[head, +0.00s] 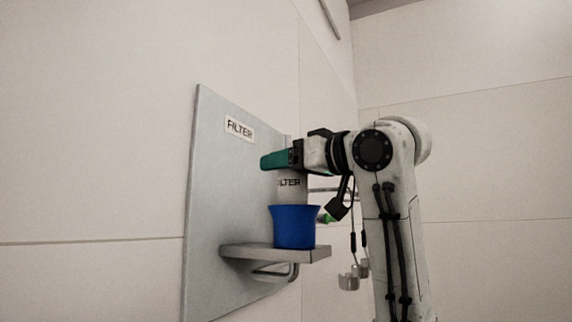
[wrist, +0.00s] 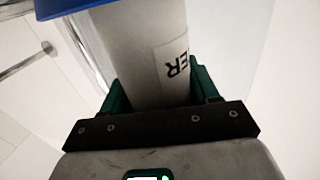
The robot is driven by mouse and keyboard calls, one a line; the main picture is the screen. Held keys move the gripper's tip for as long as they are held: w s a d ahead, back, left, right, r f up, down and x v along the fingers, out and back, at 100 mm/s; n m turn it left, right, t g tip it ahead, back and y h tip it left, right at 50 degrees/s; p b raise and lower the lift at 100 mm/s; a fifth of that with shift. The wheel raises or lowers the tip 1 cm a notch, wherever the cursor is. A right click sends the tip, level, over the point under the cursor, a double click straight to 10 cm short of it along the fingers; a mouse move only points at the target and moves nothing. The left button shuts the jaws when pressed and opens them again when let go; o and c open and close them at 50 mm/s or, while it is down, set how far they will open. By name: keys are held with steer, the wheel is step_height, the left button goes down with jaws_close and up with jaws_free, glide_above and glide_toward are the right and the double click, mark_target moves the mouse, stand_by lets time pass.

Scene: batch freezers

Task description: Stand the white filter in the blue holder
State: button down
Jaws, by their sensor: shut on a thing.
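The white filter (head: 292,196) is a pale upright cylinder with a FILTER label. My gripper (head: 274,160), with teal fingers, is shut on its upper part; the fingers flank the filter (wrist: 140,50) in the wrist view. The blue holder (head: 294,228) is a flared cup directly below. The filter's lower end is hidden at the holder's rim, so I cannot tell how deep it sits. The holder's blue rim (wrist: 62,8) also shows at the top of the wrist view.
The holder stands on a small grey shelf (head: 310,254) fixed to a grey wall panel (head: 215,190) with a FILTER sign (head: 239,128). A metal rail (wrist: 25,62) is left in the wrist view. A green-ended part (head: 325,218) is close right of the holder.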

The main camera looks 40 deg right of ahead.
steer(key=shift+c, duration=1.4)
jaws_free()
steer(key=s+d+b, duration=0.1)
steer(key=s+b, duration=0.3)
steer(key=s, duration=0.8)
steer(key=shift+d, duration=0.25)
steer(key=shift+d, duration=0.1)
